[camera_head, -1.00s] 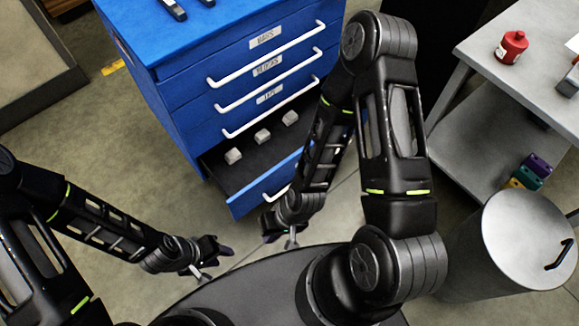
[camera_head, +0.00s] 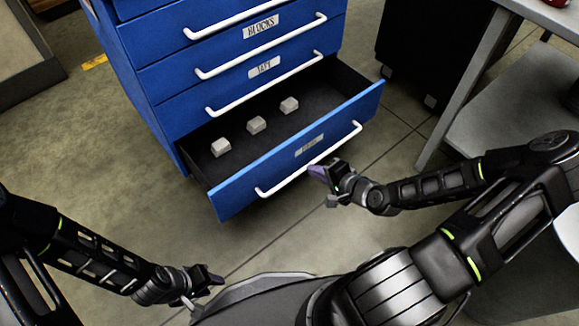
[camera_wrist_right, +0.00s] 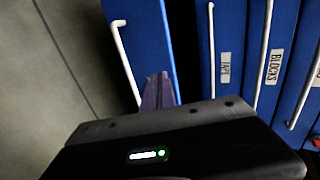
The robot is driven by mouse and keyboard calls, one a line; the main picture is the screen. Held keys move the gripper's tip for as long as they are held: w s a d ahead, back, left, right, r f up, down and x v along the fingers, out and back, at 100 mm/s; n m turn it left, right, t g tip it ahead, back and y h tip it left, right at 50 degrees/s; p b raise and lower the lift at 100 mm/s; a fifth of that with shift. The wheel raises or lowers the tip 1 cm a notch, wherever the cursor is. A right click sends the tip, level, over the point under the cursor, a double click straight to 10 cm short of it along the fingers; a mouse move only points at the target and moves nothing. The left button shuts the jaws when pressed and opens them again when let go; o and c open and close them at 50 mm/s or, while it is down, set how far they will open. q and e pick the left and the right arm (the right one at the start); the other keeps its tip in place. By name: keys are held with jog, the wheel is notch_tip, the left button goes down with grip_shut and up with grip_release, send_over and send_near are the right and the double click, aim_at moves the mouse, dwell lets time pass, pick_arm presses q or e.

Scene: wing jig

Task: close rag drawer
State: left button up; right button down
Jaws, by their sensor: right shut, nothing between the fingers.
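The blue cabinet's bottom drawer (camera_head: 235,190) is pulled open in the head view; its label is too blurred to read. Its white handle (camera_head: 285,182) runs along the front, and three small grey blocks (camera_head: 256,124) lie inside. My right gripper (camera_head: 319,172) is shut and empty, with its purple fingertips at the drawer front beside the handle. In the right wrist view, the fingers (camera_wrist_right: 160,92) overlap the blue drawer front (camera_wrist_right: 146,40), beside the handle (camera_wrist_right: 123,55). I cannot tell whether they touch. My left gripper (camera_head: 208,280) is low at left, away from the cabinet; its jaw opening is unclear.
The drawers above, labelled BLOCKS (camera_head: 262,28) and TAPE (camera_head: 265,67), are shut. A grey table (camera_head: 470,85) with a lower shelf stands at right. A dark cabinet (camera_head: 425,50) is behind it. Floor is clear before the open drawer.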

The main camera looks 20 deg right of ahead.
jog(key=shift+d, duration=0.5)
jog(key=b, duration=0.4)
send_near(283, 150)
notch_tip(283, 150, down, 3)
jog(key=w, duration=0.2)
jog(key=w+a+b, duration=0.1)
jog(key=w, duration=0.1)
jog(key=shift+a+f, duration=0.2)
jog(key=shift+f, duration=0.05)
jog(key=shift+w+a+r+b, duration=0.15)
jog(key=shift+w+b, duration=0.15)
jog(key=shift+w, duration=0.25)
